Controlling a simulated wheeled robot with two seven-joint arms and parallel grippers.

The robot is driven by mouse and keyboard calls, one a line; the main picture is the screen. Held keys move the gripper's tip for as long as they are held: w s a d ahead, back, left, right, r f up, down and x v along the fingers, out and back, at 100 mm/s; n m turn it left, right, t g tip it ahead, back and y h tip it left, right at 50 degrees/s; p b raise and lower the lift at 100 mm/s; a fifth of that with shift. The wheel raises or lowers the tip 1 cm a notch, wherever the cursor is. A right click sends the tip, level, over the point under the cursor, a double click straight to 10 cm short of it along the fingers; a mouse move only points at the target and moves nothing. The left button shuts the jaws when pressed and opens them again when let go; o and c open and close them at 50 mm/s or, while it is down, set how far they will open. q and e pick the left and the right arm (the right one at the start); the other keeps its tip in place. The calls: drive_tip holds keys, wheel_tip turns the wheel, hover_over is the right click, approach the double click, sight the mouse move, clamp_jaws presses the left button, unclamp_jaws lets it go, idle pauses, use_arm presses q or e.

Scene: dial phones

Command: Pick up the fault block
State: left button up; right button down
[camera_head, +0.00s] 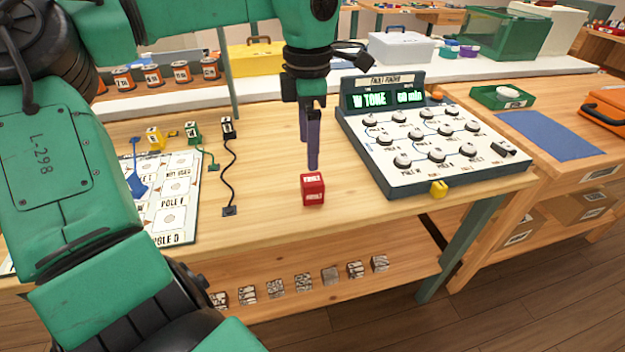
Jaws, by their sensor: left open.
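The fault block is a small red cube (313,189) with white lettering on its faces. It sits on the wooden workbench near the front edge, left of the fault finder panel. My left gripper (312,155) points down just above and behind the red block in the picture, with its dark fingers seen nearly edge-on. It is open and nothing shows between its fingers. A small gap shows between the fingertips and the block. My right gripper is not in view.
The fault finder panel (430,140) with several knobs and a lit display stands right of the block. A white board with pole labels (172,200) and loose leads (229,180) lie to the left. Bare wood (265,170) surrounds the block. Several small blocks (303,282) line a lower shelf.

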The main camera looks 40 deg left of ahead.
use_arm(q)
hover_over(310, 179)
wheel_tip(310, 179, down, 4)
drive_tip(key=shift+s+f, duration=0.15)
wheel_tip(310, 179, down, 5)
drive_tip(key=shift+f, duration=0.2)
drive_tip(key=shift+w+f, duration=0.2)
drive_tip(key=shift+f, duration=0.15)
drive_tip(key=c, duration=0.4)
clamp_jaws()
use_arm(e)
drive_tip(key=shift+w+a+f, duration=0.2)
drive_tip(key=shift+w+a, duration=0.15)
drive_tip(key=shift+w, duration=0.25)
